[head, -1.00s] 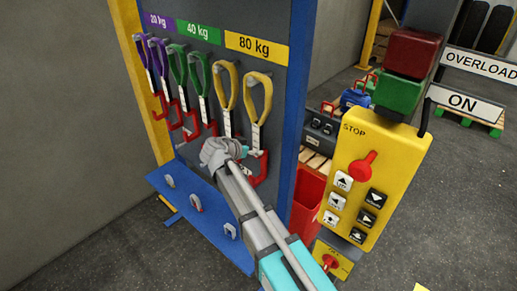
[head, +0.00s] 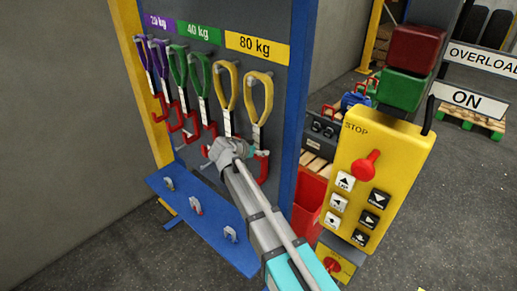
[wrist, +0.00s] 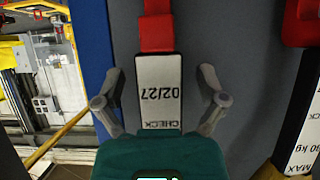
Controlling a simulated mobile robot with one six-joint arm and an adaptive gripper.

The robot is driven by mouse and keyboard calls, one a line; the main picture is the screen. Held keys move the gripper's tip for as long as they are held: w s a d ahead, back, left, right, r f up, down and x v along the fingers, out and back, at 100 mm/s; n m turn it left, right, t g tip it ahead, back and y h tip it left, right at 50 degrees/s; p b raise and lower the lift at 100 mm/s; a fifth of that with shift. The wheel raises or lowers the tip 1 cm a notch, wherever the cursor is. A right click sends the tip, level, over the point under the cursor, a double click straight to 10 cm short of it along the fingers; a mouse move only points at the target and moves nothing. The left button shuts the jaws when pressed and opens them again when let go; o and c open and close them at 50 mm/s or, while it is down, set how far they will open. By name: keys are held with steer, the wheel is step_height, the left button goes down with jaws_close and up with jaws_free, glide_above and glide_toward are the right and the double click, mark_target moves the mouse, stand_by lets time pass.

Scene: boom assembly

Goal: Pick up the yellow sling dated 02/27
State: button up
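Two yellow slings hang under the 80 kg label. The sling dated 02/27 is the right one (head: 260,98), with a white tag and red hook below its loop. In the wrist view its tag (wrist: 158,95) reads 02/27 and CHECK, upside down, with red fitting above. My gripper (wrist: 160,85) is open, one finger on each side of the tag in the picture; contact is not visible. In the head view my gripper (head: 236,150) is at the panel, at the lower tags of the yellow slings. The other yellow sling (head: 227,85) hangs left; its tag (wrist: 300,130) shows 80 kg.
Green slings (head: 178,70) and purple slings (head: 145,58) hang further left. A blue shelf with empty hooks (head: 205,215) lies below. The yellow control box (head: 375,180) and a red bin (head: 308,200) stand right of the blue post (head: 305,110).

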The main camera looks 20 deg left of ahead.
mark_target(256, 141)
jaws_close()
steer(key=shift+r, duration=0.2)
stand_by(0.4)
step_height(256, 141, up, 3)
steer(key=p, duration=0.3)
steer(key=shift+f, duration=0.2)
steer(key=s+r+p, duration=0.1)
steer(key=r+p, duration=0.1)
steer(key=s+a+r+p, duration=0.1)
steer(key=s+r+p, duration=0.3)
steer(key=shift+a+r+p, duration=0.35)
steer(key=shift+p, duration=0.05)
steer(key=f+p+v, duration=0.1)
steer(key=p+v, duration=0.2)
steer(key=v, duration=0.6)
steer(key=shift+s, duration=0.4)
